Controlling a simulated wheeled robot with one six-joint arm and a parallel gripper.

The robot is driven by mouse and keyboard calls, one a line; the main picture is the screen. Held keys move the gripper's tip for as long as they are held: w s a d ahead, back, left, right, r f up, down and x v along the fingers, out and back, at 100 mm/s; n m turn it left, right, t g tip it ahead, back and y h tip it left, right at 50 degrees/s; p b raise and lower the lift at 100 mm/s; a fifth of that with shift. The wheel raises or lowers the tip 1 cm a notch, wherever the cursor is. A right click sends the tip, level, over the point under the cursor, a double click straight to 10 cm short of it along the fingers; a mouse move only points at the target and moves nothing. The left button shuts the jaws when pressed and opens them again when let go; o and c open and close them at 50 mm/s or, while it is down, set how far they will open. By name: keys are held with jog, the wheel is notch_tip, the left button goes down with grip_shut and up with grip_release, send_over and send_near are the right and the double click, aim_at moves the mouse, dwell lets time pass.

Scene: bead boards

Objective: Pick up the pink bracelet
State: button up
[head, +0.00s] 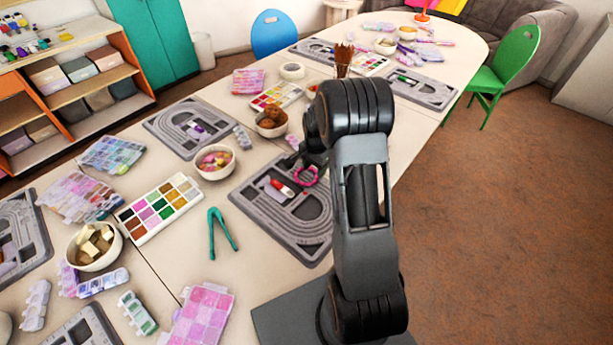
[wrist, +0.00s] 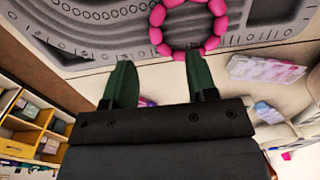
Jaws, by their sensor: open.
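The pink bracelet (head: 307,176) is a ring of chunky pink beads at the grey bead board (head: 268,222), close to my gripper (head: 298,160). In the wrist view the bracelet (wrist: 157,35) is at the top, in front of the bead board (wrist: 90,35). My gripper (wrist: 158,58) is open there, with two dark green fingers apart and nothing between them. The right finger's tip is close to the bracelet's lower beads; I cannot tell whether they touch. In the head view, my arm hides the board's right part.
On the same board lie a red-and-white tube (head: 281,188) and small items. Around it are a bowl of pink beads (head: 215,163), a bowl of brown beads (head: 271,123), a paint palette (head: 158,209) and teal tongs (head: 221,234). Clear floor (head: 500,230) lies to the right.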

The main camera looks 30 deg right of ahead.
aim_at(314, 180)
jog(key=shift+s+a+f+p, duration=0.1)
jog(key=shift+f+p, duration=0.1)
jog(key=shift+f, duration=1.15)
jog(key=shift+s+f+p, duration=0.1)
jog(key=shift+f+p, duration=0.1)
jog(key=shift+f, duration=1.1)
grip_shut()
jog(key=shift+r, duration=0.1)
